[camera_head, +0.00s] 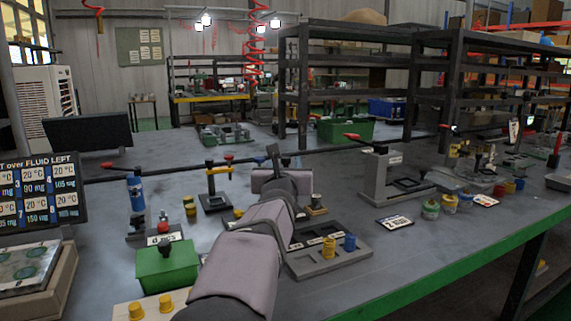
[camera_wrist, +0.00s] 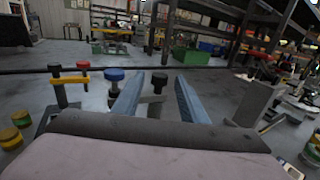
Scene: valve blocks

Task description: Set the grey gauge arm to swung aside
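My gripper (camera_wrist: 159,76) is open, its two blue-grey fingers pointing forward and apart. A black-capped post (camera_wrist: 158,83) shows in the gap between them in the wrist view; I cannot tell whether either finger touches it. A blue knob (camera_wrist: 116,75) stands just left of the left finger and also shows beside my gripper in the head view (camera_head: 260,159). The grey gauge arm is not clearly visible; the fingers and wrist cover most of the space around the post and blue knob, so its angle cannot be told.
Left of my gripper stands a fixture with a yellow arm (camera_head: 219,170) and red knob (camera_head: 228,157). A grey lever stand (camera_head: 377,176) is to the right. A green box (camera_head: 167,264) and a tray with yellow and blue pieces (camera_head: 300,269) are nearer. Open bench lies beyond.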

